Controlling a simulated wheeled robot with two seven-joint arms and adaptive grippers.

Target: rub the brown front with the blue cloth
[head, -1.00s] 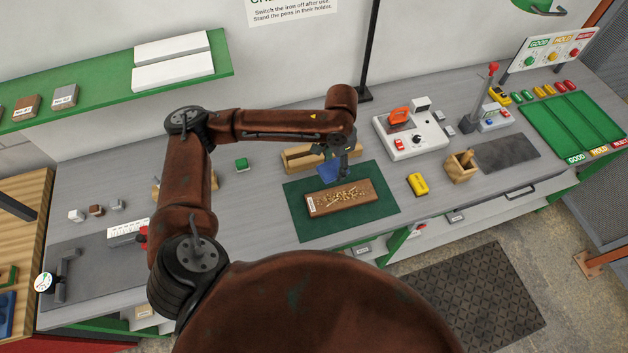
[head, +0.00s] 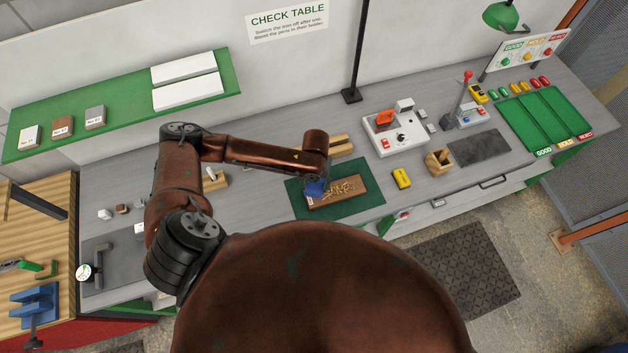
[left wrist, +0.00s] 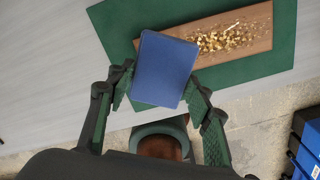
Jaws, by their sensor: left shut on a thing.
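The brown front (head: 350,188) is a flat board with gold flecks over its middle and a white label at its left end. It lies on a green mat (head: 368,206) on the bench. My left gripper (left wrist: 158,85) is shut on the blue cloth (left wrist: 165,68), which looks like a flat blue square between the fingers. In the head view the blue cloth (head: 315,187) is at the left end of the front. In the left wrist view the front (left wrist: 262,38) extends to the right from behind the cloth. I cannot tell whether the cloth touches it. My right gripper is not in view.
A yellow device (head: 401,178) and a wooden holder (head: 438,162) stand right of the mat. A white control box (head: 394,136) is behind them. A wooden rack (head: 345,145) is behind the mat. Green sorting trays (head: 548,120) are at the far right.

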